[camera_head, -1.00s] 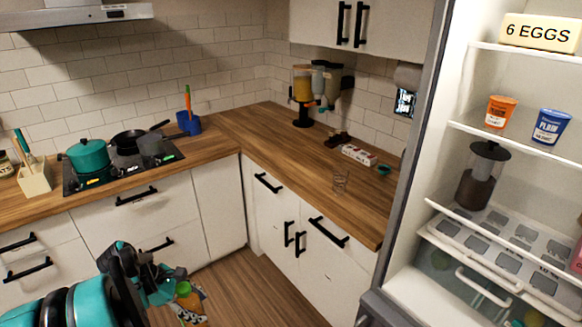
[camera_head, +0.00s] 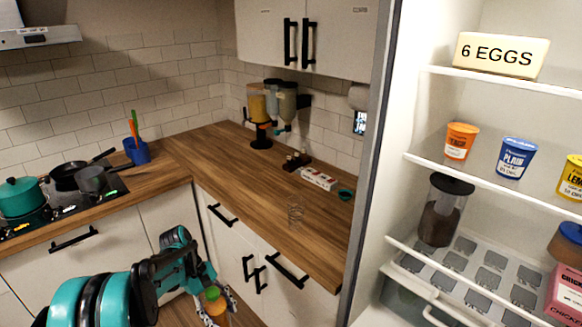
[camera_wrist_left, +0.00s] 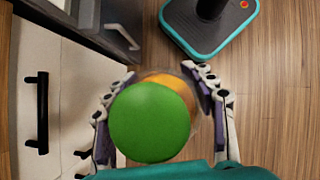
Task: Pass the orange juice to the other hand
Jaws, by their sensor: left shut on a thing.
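The orange juice (camera_head: 214,301) is a small bottle with a green cap and orange contents. It is low in the head view, in front of the counter's cabinets. My left gripper (camera_head: 217,308) is shut on it, and the arm comes in from the lower left. In the left wrist view the green cap of the orange juice (camera_wrist_left: 150,122) faces the camera. The two fingers of my left gripper (camera_wrist_left: 158,105) are on either side of the bottle. The bottle's lower part is hidden behind the cap. My right gripper does not show.
An open fridge (camera_head: 397,170) stands at the right, with cups, a 6 EGGS box (camera_head: 500,55) and a dark-filled jar (camera_head: 445,209) inside. A teal pot (camera_head: 20,198) is at the left.

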